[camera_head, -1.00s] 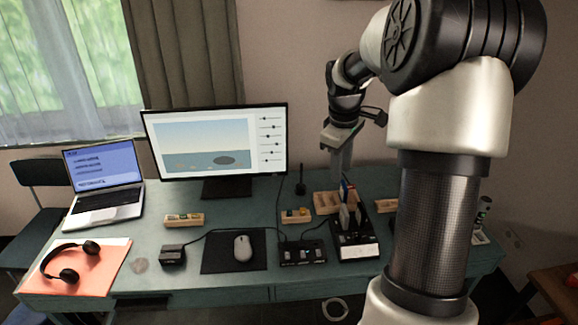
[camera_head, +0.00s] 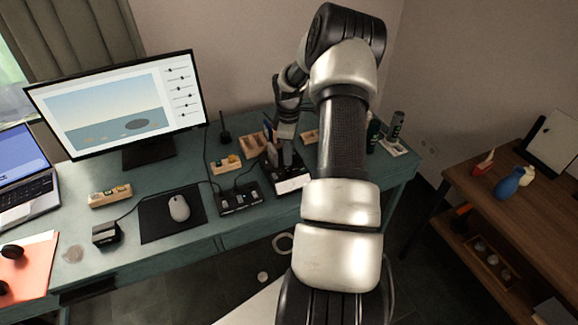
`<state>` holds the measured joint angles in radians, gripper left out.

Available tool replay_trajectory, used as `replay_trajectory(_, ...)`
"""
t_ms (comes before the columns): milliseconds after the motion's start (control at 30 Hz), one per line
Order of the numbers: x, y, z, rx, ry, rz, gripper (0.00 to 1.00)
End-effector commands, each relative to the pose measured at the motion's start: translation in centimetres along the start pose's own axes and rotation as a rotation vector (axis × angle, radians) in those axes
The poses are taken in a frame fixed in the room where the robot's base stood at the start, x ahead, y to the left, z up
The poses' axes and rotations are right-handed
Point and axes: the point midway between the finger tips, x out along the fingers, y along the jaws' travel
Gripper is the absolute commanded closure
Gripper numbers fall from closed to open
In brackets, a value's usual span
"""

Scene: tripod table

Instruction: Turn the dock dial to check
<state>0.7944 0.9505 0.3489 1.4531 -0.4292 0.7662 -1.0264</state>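A black dock (camera_head: 291,184) with a pale front strip sits on the teal desk, right of the mouse. Upright card-like items stand in its back part, partly hidden by my gripper. I cannot make out a dial or its setting at this size. My gripper (camera_head: 287,158) points down at the dock's back part, its fingertips close to or among the upright items. Whether it touches anything, or is open or shut, I cannot tell.
A black box with several controls (camera_head: 239,199) is just left of the dock. Wooden trays (camera_head: 226,164) stand behind. A mouse (camera_head: 179,208) lies on a black mat (camera_head: 158,224). The monitor (camera_head: 122,103) stands back left; a wooden shelf unit (camera_head: 500,200) is at right.

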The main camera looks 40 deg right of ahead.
Motion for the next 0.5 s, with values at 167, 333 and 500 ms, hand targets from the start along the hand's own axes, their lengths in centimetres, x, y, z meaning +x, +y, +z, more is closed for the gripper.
replay_trajectory(167, 3.7, -0.1, 0.0, -0.001, 0.000, -0.003, 0.72)
replay_trajectory(333, 5.9, -0.1, 0.0, -0.001, -0.001, -0.001, 0.72)
replay_trajectory(500, 6.8, 0.0, 0.0, -0.001, 0.000, 0.000, 0.72)
